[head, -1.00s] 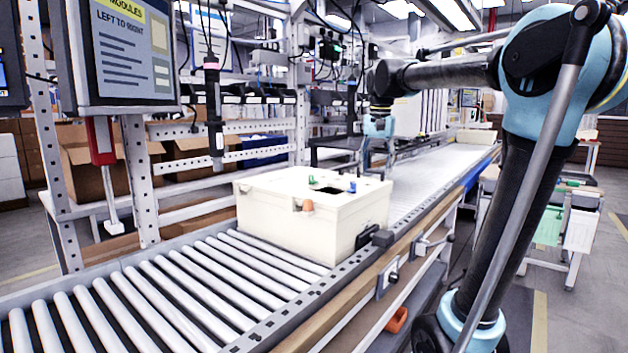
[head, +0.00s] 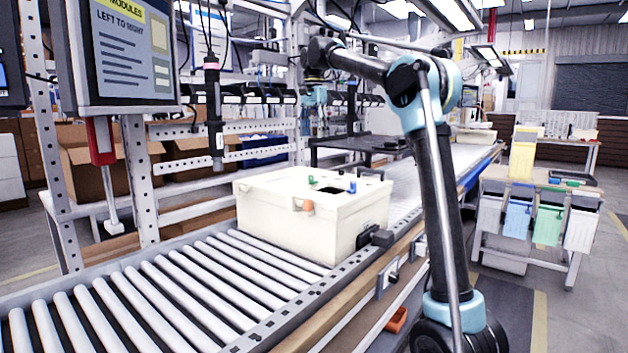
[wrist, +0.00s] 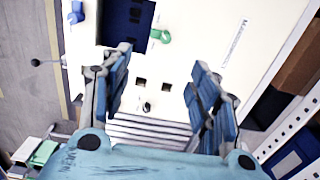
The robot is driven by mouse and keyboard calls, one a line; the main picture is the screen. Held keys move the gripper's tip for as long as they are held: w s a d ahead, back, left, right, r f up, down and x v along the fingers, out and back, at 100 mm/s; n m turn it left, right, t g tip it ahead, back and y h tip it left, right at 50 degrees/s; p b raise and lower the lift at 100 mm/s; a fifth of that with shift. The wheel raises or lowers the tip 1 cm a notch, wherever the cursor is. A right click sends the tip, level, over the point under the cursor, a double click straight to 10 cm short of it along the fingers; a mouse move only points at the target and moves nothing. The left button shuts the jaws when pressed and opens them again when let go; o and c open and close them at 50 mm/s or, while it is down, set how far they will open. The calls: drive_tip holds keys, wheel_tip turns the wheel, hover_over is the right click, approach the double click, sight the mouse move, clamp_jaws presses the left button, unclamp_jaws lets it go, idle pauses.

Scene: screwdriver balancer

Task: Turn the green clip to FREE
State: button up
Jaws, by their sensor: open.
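The green clip (head: 311,180) sits on top of the cream box (head: 275,213), left of the dark opening in the lid. In the wrist view the green clip (wrist: 161,36) is beside that opening, just beyond my fingertips. A blue clip (head: 352,186) is farther right on the lid and also shows in the wrist view (wrist: 76,13). My gripper (wrist: 161,56) is open and empty, its fingers spread above the lid with small square holes between them. In the head view my gripper (head: 314,97) hangs well above the box. The clip's markings are not readable.
The box stands on a roller conveyor (head: 170,295). A screwdriver (head: 213,110) hangs at left, near a sign panel (head: 125,50). A cart with colored bins (head: 548,225) stands at right. Air above the lid is clear.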

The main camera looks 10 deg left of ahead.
sight(313, 176)
wheel_tip(313, 176, down, 17)
drive_tip(key=shift+f, duration=0.2)
idle(0.6)
drive_tip(key=shift+a, duration=0.1)
drive_tip(key=c, duration=1.1)
